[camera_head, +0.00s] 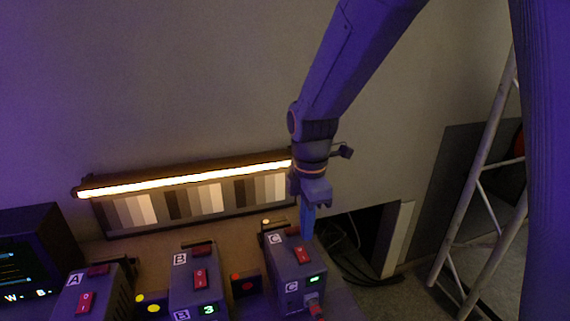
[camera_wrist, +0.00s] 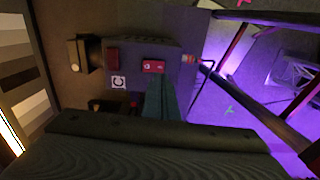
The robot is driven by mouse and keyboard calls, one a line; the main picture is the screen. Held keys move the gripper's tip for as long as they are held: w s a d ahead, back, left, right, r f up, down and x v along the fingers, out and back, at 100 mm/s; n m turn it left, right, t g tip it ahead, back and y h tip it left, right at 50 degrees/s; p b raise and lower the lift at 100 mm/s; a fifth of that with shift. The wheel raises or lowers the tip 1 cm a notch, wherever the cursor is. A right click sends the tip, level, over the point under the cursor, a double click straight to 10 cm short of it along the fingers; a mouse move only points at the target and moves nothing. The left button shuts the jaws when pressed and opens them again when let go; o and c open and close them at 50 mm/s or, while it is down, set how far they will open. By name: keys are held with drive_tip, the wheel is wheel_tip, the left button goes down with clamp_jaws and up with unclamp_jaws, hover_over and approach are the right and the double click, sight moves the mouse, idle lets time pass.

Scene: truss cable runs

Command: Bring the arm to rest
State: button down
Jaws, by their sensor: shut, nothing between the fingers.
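My arm reaches down from the top of the head view. My gripper (camera_head: 307,232) points downward with its fingers together and nothing between them. In that view it overlaps the right edge of the box labelled C (camera_head: 288,262); I cannot tell whether they touch. In the wrist view the closed fingers (camera_wrist: 163,98) show in front of the same box (camera_wrist: 145,62), just below its red switch (camera_wrist: 153,66). The box carries a small green display (camera_head: 314,280) and a red plug (camera_head: 316,311) at its lower front.
Boxes B (camera_head: 196,283) and A (camera_head: 85,294) stand to the left, with a dark monitor (camera_head: 38,250) beyond. A lit bar (camera_head: 190,179) runs along the wall above striped panels. A truss (camera_head: 478,185) stands right. Black cables (camera_head: 352,265) lie by a dark wall opening.

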drive_tip(key=s+d+f+m+b, duration=0.3)
drive_tip(key=d+m, duration=0.3)
drive_tip(key=m, duration=0.4)
drive_tip(key=s+d+f+m+t+b, duration=0.1)
drive_tip(key=s+d+f+m+b, duration=0.2)
drive_tip(key=m, duration=0.7)
drive_tip(key=s+d+f, duration=0.1)
drive_tip(key=d+f, duration=0.1)
drive_tip(key=d, duration=0.1)
drive_tip(key=shift+s+d+f+m+b, duration=0.25)
drive_tip(key=shift+d+f+m+b, duration=0.05)
drive_tip(key=shift+f, duration=0.1)
